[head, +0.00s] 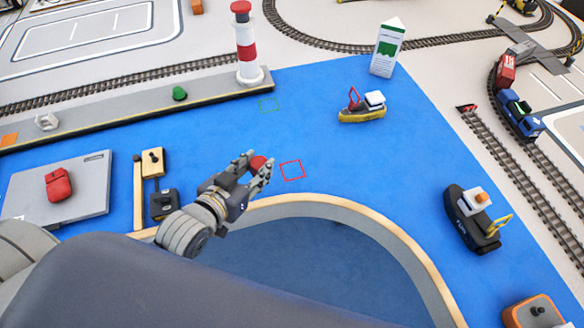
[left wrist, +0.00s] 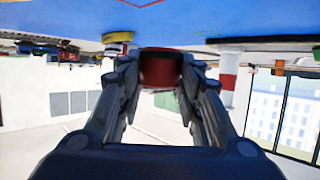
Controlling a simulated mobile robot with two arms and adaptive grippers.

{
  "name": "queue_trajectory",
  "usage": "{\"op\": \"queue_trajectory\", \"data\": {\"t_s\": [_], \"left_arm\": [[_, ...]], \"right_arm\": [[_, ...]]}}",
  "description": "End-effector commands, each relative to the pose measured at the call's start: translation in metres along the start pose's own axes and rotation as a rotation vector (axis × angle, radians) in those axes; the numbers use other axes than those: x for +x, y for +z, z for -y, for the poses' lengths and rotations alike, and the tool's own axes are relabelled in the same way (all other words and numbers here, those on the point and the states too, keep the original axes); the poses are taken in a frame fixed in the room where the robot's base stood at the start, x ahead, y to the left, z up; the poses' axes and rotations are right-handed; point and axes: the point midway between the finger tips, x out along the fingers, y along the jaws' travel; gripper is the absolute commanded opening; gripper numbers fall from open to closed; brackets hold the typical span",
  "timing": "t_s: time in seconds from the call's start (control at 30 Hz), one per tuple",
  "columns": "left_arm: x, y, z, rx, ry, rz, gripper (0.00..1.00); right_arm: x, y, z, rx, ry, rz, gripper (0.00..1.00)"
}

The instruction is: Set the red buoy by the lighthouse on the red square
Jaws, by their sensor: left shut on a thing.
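My left gripper (head: 259,170) is shut on the red buoy (head: 258,163), just left of the red square (head: 292,170) outlined on the blue mat. In the left wrist view the buoy (left wrist: 160,68) sits between the two fingers (left wrist: 160,82). Whether the buoy touches the mat cannot be told. The lighthouse (head: 247,50), red and white, stands on the grey quay behind. Its lower part also shows in the left wrist view (left wrist: 228,85). My right gripper is not in view.
A green outlined square (head: 270,105) lies near the quay (head: 100,110), which carries a green buoy (head: 180,93). A yellow boat (head: 362,108) and a black tugboat (head: 472,217) stand on the blue mat. A curved wooden-topped wall (head: 330,204) runs in front.

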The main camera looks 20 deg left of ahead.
Motion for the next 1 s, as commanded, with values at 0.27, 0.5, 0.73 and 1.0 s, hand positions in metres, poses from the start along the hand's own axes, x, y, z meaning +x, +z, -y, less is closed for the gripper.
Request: {"op": "queue_trajectory", "data": {"t_s": [0.27,0.5,0.73,1.0], "left_arm": [[-0.041,0.054,0.000,0.008,0.019,-0.003,0.09],[-0.030,0.052,-0.004,0.009,0.019,-0.015,0.09],[0.018,0.035,-0.016,0.007,0.020,-0.016,0.09],[0.075,0.018,-0.031,0.008,0.021,-0.012,0.09]], "right_arm": [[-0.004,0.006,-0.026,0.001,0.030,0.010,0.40],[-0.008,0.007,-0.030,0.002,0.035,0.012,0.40],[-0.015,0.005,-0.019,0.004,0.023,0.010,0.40],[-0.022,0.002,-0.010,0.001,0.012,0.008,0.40]]}}
